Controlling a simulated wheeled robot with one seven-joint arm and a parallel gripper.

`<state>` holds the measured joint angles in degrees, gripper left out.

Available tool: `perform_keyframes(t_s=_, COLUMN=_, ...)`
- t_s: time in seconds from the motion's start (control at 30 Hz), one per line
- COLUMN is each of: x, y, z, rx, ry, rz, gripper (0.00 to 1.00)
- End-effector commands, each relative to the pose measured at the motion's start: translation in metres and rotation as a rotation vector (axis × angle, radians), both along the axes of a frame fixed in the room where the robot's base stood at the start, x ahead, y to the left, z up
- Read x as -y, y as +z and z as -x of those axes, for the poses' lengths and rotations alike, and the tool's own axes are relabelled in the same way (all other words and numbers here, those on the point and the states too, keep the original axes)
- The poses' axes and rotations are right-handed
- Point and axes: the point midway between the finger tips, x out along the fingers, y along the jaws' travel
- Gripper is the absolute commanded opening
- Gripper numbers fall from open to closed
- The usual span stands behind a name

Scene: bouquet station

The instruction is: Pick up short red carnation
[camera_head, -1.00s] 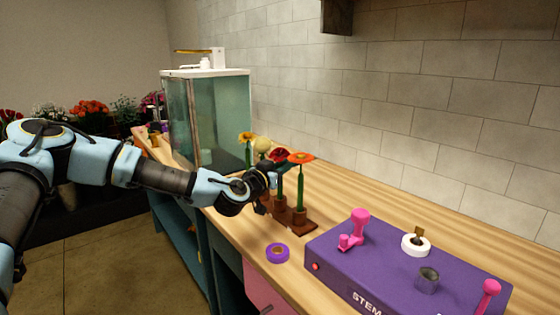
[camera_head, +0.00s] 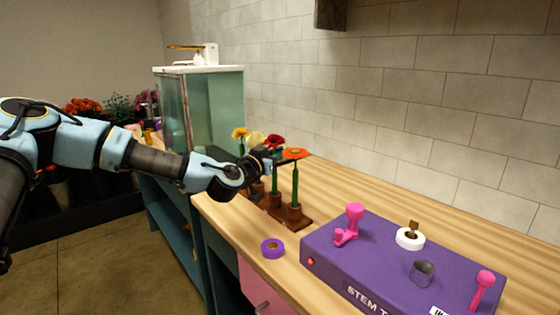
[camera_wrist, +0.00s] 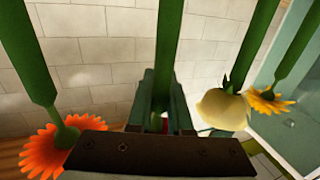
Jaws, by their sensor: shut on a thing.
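The red carnation (camera_head: 275,141) stands upright among the other flowers over the brown rack (camera_head: 299,223). My gripper (camera_head: 268,158) is just below its bloom, shut on its stem. In the wrist view the green stem (camera_wrist: 168,45) runs between my fingers (camera_wrist: 160,112), and the bloom is almost wholly hidden behind the gripper. I cannot tell whether the stem's lower end is clear of its holder.
An orange flower (camera_head: 294,153) stands close on the right. A cream flower (camera_head: 256,138) and a yellow flower (camera_head: 239,133) are close on the left. Purple tape (camera_head: 272,248) and a purple box (camera_head: 400,265) are nearer. A glass tank (camera_head: 217,110) stands behind.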

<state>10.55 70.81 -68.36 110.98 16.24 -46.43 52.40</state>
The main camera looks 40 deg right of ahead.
Motion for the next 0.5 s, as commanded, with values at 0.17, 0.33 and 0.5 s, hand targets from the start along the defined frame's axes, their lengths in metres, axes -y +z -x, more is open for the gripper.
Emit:
perform_keyframes(t_s=0.17, x=0.000, y=0.024, z=0.000, rx=0.006, ry=0.001, rz=0.002, gripper=0.00)
perform_keyframes(t_s=0.33, x=0.000, y=0.048, z=0.000, rx=0.006, ry=0.001, rz=0.003, gripper=0.00)
perform_keyframes(t_s=0.5, x=0.000, y=0.074, z=-0.001, rx=0.006, ry=0.002, rz=0.003, gripper=0.00)
